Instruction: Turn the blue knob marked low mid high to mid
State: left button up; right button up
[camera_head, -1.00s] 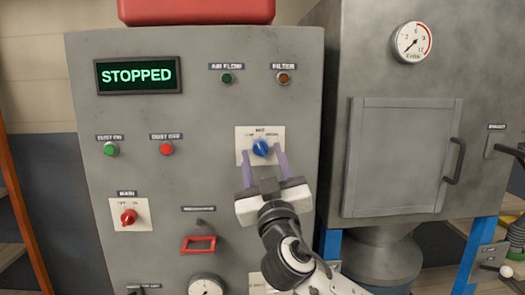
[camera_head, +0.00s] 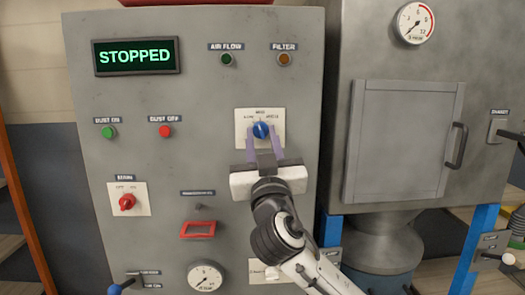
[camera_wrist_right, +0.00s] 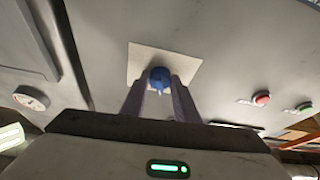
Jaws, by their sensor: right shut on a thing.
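The blue knob (camera_head: 261,130) sits on a pale square plate (camera_head: 241,118) on the grey control panel, with small labels above it that are hard to read. My right gripper (camera_head: 264,138) is shut on the knob, one purple finger at each side. In the right wrist view the knob (camera_wrist_right: 160,76) shows between the two fingertips (camera_wrist_right: 160,82), in front of its pale plate (camera_wrist_right: 140,58). The knob looks roughly upright, but its pointer is too small to read surely. My left gripper is not in view.
A red knob (camera_head: 127,202), a red-framed part (camera_head: 198,229), a gauge (camera_head: 206,277) and a blue-tipped lever (camera_head: 115,289) are on the panel to the left and below. A display (camera_head: 136,56) reads STOPPED. A grey cabinet door (camera_head: 405,140) stands to the right.

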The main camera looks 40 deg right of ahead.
jog(key=shift+a+f+m+h+b, duration=0.15)
jog(key=shift+m+h+b, duration=0.15)
jog(key=shift+m+b, duration=0.3)
jog(key=shift+d+f+m+h+b, duration=0.15)
jog(key=shift+m+h+b, duration=0.15)
jog(key=shift+m+b, duration=0.3)
jog(key=shift+a+r+m+g+h+b, duration=0.15)
jog(key=shift+m+g+h+b, duration=0.35)
jog(key=shift+m+b, duration=0.5)
pick_arm(q)
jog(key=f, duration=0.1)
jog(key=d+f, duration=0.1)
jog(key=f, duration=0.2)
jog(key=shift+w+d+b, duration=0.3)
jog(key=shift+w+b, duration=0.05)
jog(key=shift+b, duration=0.05)
pick_arm(e)
jog(key=shift+r+m+g, duration=0.15)
jog(key=shift+m+g, duration=0.25)
jog(key=shift+m, duration=0.2)
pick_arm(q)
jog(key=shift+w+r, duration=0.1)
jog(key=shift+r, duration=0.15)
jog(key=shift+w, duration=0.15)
pick_arm(e)
jog(key=o, duration=1.1)
jog(key=shift+c, duration=0.2)
